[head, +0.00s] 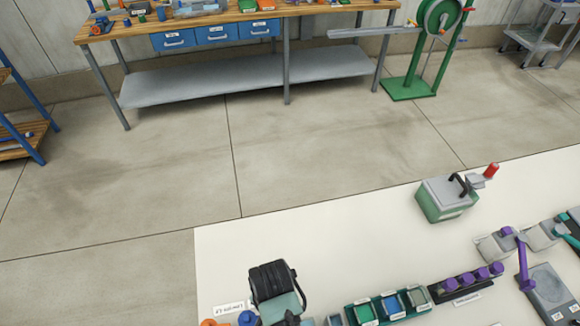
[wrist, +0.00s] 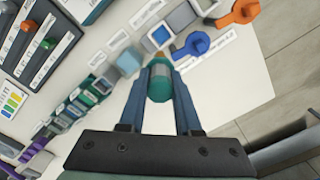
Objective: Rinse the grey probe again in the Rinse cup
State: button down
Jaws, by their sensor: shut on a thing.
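My gripper (wrist: 160,72) is in the wrist view, its two dark blue fingers closed on a teal and grey cylinder (wrist: 159,82), which seems to be the grey probe. Its far tip is hidden or foreshortened from here. Beyond the fingertips are a small blue-centred square cup (wrist: 159,37) and a grey block-like cup (wrist: 128,63), both apart from the probe in the picture. Labels are too small to read, so I cannot tell which one is the Rinse cup. In the head view, green (head: 365,313), blue (head: 391,305) and grey (head: 417,297) square cups stand in a rack.
A blue tool-shaped piece (wrist: 195,46) and an orange one (wrist: 238,12) lie near the table's edge. A row of small green parts (wrist: 84,100) runs left. Purple-capped pieces (head: 480,275) and a green-grey box (head: 446,198) stand on the white table. Its far left part is clear.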

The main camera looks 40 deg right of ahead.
jog(key=s+d+m+p, duration=0.2)
jog(key=s+d+m, duration=0.2)
jog(key=s+m, duration=0.15)
notch_tip(320, 180, down, 8)
jog(key=d+b, duration=0.1)
jog(key=b, duration=0.5)
jog(key=shift+m, duration=0.35)
jog(key=shift+r, duration=0.1)
jog(key=shift+r+p, duration=0.7)
jog(key=shift+p, duration=0.05)
jog(key=shift+f, duration=0.2)
jog(key=shift+f+b, duration=0.5)
jog(key=shift+f, duration=0.15)
